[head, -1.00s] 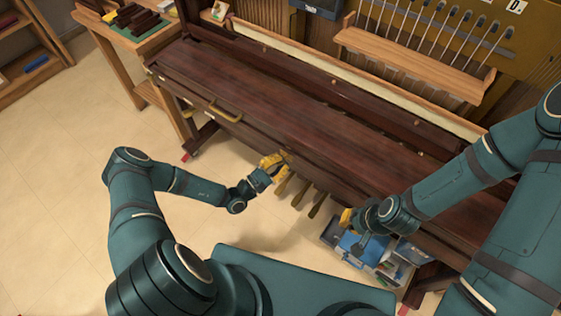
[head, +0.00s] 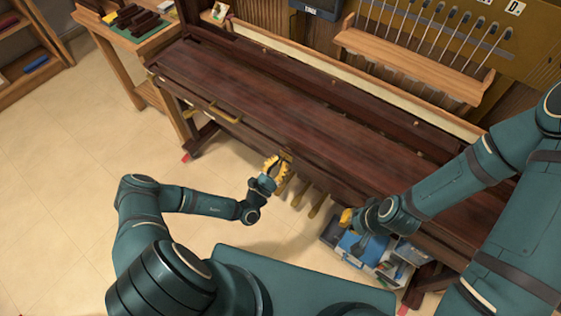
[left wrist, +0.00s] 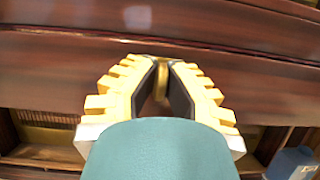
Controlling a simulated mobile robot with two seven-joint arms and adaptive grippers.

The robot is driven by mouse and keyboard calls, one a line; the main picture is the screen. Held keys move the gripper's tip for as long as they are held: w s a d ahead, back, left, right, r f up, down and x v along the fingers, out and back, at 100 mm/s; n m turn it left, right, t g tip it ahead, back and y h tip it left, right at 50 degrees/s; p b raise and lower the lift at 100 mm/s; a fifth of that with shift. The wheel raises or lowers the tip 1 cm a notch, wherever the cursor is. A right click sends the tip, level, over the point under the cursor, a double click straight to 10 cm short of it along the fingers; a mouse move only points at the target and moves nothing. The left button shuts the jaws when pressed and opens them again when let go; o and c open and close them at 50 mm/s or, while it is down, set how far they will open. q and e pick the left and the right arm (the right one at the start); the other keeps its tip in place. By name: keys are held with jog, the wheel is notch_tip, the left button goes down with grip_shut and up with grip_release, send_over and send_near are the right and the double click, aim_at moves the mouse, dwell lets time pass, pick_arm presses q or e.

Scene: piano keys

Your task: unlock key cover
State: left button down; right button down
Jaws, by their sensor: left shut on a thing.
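The long, dark red-brown key cover (head: 250,105) of the piano is closed. A small brass lock plate (head: 287,155) sits on its front edge. My left gripper (head: 279,161) is at this plate, its yellow fingers almost touching at the tips. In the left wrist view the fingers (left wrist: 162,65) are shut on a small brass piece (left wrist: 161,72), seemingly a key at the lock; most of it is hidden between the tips. My right gripper (head: 347,217) hangs in front of the piano to the right, seen small and partly covered, its opening unclear.
A brass handle (head: 225,113) is on the cover's front to the left. Brass pedals (head: 318,205) stick out below. A grey box (head: 350,245) with blue things stands on the floor at right. A wooden bench (head: 150,45) is at the back left. The floor at left is clear.

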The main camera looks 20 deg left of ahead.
pick_arm(q)
jog(key=shift+n, duration=0.5)
jog(key=c, duration=1.1)
grip_release()
jog(key=shift+o, duration=0.2)
jog(key=v, duration=1.2)
jog(key=shift+d, duration=0.25)
